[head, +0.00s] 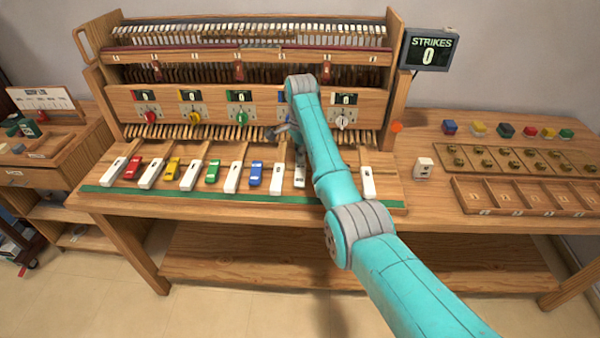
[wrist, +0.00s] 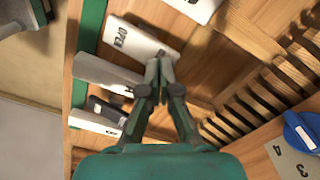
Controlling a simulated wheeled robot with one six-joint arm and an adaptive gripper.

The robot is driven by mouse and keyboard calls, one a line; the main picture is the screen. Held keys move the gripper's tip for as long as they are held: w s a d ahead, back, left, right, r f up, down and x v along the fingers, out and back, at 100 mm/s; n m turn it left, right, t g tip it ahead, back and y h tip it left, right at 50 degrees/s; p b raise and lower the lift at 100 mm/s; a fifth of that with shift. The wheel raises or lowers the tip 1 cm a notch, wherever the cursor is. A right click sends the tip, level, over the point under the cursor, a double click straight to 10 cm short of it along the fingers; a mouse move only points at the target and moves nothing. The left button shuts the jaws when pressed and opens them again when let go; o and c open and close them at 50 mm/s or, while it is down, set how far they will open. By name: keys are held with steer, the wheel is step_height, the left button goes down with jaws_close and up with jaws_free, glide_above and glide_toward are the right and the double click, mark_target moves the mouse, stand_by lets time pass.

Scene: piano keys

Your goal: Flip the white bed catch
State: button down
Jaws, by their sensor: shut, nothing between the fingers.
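The panel under the piano's hammers has a row of coloured catches, and the white catch (head: 342,121) is at its right end, under a counter reading 0. It is not seen in the wrist view. My gripper (wrist: 158,68) is shut and empty, its tips over or beside a white key marked OPEN (wrist: 140,40); I cannot tell whether they touch. In the head view my arm hides most of the gripper, which is left of the white catch. The blue catch (wrist: 301,132) shows at the right of the wrist view, by the numeral 4.
White keys (head: 190,175) and coloured keys line the bench front. Red (head: 150,117), yellow (head: 191,117) and green (head: 240,118) catches are farther left. A display (head: 430,50) reads STRIKES 0. A compartment tray (head: 525,195) and coloured cubes are on the right. Open bench lies beside the small white block (head: 423,167).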

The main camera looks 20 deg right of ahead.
mark_target(301, 167)
steer(key=shift+f, duration=1.05)
stand_by(0.5)
steer(key=shift+r, duration=3.55)
steer(key=shift+s, duration=0.1)
